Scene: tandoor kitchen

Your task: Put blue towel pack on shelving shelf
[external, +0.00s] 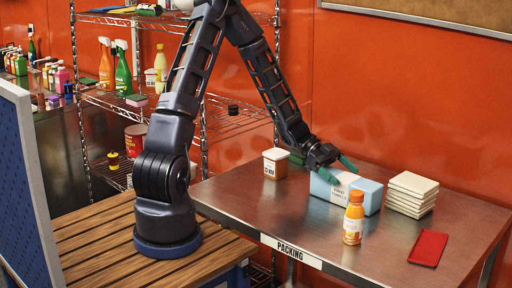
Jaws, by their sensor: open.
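The blue towel pack (365,194) is a light blue and white box-shaped pack on the metal packing table. My gripper (338,170) is over it, with green fingertips close to its top and upper left part. The jaws are open; I cannot tell whether a finger touches the pack. The wire shelving (225,122) stands behind my arm against the red wall. Its shelves hold bottles and small items, and my arm hides part of them.
On the table (285,222) are a tan labelled tub (275,164), an orange bottle (353,218), a stack of white tiles or cloths (411,193) and a red flat item (428,248). Spray bottles (123,72) stand on the shelving's left. A blue panel (25,180) is at far left.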

